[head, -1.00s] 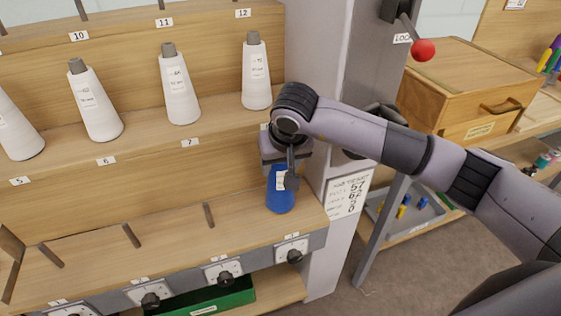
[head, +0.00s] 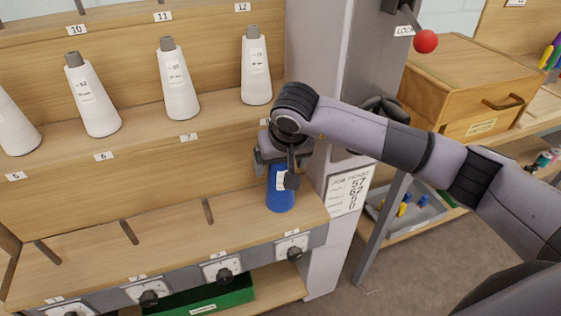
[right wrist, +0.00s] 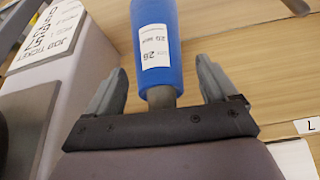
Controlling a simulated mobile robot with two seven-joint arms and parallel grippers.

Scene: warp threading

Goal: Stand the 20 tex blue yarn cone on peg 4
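The blue yarn cone (head: 280,194) stands upright at the right end of the lower shelf, in line with the row of pegs; any peg under it is hidden. It also shows in the right wrist view (right wrist: 155,45), with a white label and a grey tip. My right gripper (head: 284,168) is around the top of the cone. In the right wrist view the fingers (right wrist: 162,88) are spread, with a gap on each side of the grey tip. My left gripper is out of view.
Bare pegs (head: 208,211) stand to the left on the lower shelf. White cones (head: 256,70) stand on the shelf above. A grey post (head: 325,120) rises close to the right of my gripper. A green bin (head: 215,297) is below.

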